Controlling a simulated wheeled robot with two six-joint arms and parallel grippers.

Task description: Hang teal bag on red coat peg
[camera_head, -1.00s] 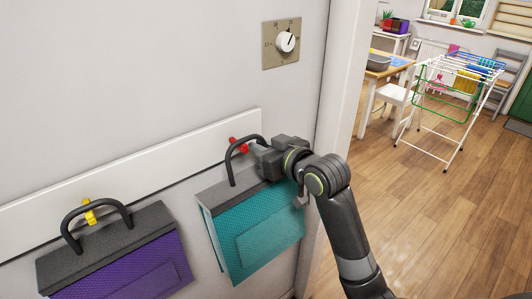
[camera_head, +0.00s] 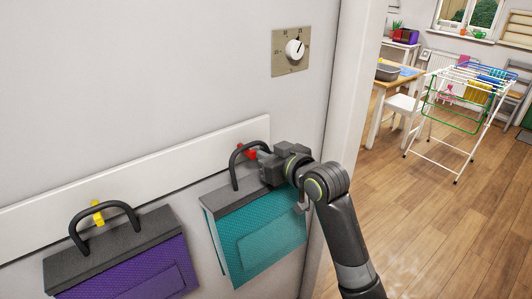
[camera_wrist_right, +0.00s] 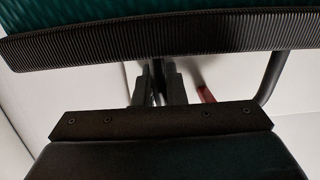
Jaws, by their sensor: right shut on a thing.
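The teal bag (camera_head: 262,235) with a dark grey top and black loop handle (camera_head: 238,160) is at the wall, right of centre in the head view. The red coat peg (camera_head: 248,151) shows beside the handle, partly covered by the handle and gripper. My right gripper (camera_head: 268,163) is shut on the handle's right side. Whether the handle rests on the peg or is only in front of it, I cannot tell. In the right wrist view, the teal bag (camera_wrist_right: 150,15), the fingers (camera_wrist_right: 157,85) and a red peg part (camera_wrist_right: 206,95) show. My left gripper is not in view.
A purple bag (camera_head: 130,270) hangs from a yellow peg (camera_head: 98,212) at the left on the white board (camera_head: 150,180). A thermostat dial (camera_head: 292,50) is above. A door frame (camera_head: 345,120) stands close to my right arm. A drying rack (camera_head: 465,95) stands beyond it.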

